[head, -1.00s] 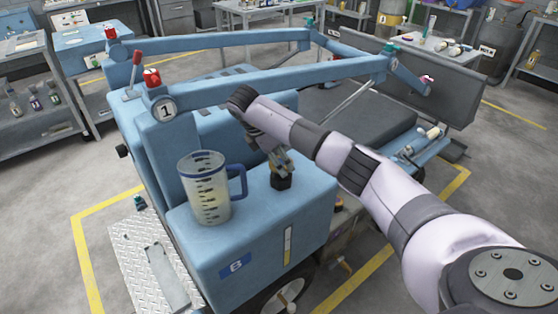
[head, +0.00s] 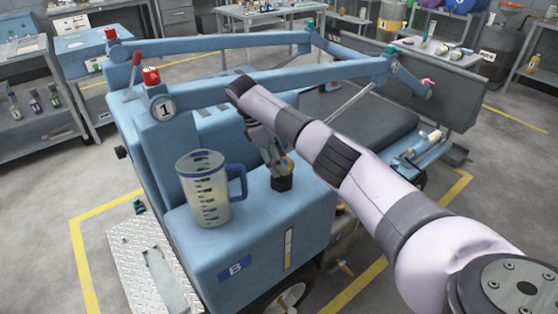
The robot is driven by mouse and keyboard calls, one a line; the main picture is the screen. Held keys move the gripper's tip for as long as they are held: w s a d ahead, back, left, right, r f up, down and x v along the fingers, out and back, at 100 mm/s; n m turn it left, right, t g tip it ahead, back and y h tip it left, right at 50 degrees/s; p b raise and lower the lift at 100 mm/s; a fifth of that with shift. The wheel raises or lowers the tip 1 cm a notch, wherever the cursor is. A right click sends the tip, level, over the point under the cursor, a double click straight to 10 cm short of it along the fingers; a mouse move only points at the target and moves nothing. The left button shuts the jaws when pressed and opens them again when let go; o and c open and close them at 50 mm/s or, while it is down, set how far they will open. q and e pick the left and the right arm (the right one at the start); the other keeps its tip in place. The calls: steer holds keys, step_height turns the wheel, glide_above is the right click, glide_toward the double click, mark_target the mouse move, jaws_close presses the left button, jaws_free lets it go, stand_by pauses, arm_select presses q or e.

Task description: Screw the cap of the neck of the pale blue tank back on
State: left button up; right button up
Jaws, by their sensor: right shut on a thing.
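The pale blue tank (head: 262,225) is the boxy front part of the blue machine, with a "B" label and a sight strip on its front. A black piece (head: 282,183) stands on its top, at the neck. My right gripper (head: 280,172) points down over it, with its fingertips at the black piece, shut on the cap. The fingers hide much of the cap, so I cannot tell where cap and neck meet or how the cap is seated. My left gripper is not in view.
A clear jug (head: 207,190) with a blue rim and handle stands on the tank top, left of my gripper. Blue lift arms (head: 270,86) pass behind it. A metal tread plate (head: 150,268) lies at the lower left. Carts and benches stand farther back.

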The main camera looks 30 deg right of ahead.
steer(key=shift+w+f+m+g+y+b, duration=0.15)
steer(key=shift+m+g+y+b, duration=0.15)
steer(key=shift+m+b, duration=0.65)
steer(key=shift+d+m+g+y+b, duration=0.15)
steer(key=shift+m+g+y+b, duration=0.2)
steer(key=shift+m, duration=0.8)
steer(key=o, duration=1.4)
steer(key=shift+o, duration=0.4)
steer(key=shift+o, duration=1.2)
steer(key=shift+r, duration=0.2)
